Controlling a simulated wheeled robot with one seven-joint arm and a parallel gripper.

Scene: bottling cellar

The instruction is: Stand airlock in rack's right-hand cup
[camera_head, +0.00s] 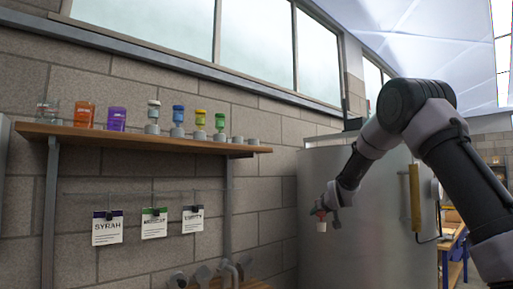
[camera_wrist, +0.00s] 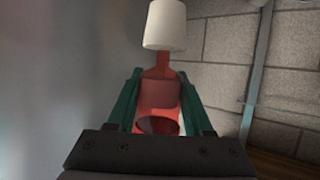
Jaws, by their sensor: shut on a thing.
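My gripper (camera_head: 322,212) is shut on a red airlock (camera_wrist: 160,95) with a white stopper (camera_wrist: 165,25). In the head view the airlock hangs stopper-down (camera_head: 321,227) in front of the steel tank, right of the shelf and lower than it. In the wrist view the green fingers (camera_wrist: 158,100) flank its red body, and the stopper points away from the gripper. The rack's grey cups stand in a row on the wooden shelf (camera_head: 130,132). Several hold airlocks, among them a blue one (camera_head: 178,115), a yellow one (camera_head: 200,118) and a green one (camera_head: 220,121). The right-hand cup (camera_head: 253,141) looks empty.
An orange jar (camera_head: 85,115) and a purple jar (camera_head: 117,119) stand at the shelf's left. Cards such as the Syrah card (camera_head: 107,228) hang below from a rail. A large steel tank (camera_head: 365,245) fills the right. Open air lies between gripper and shelf.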

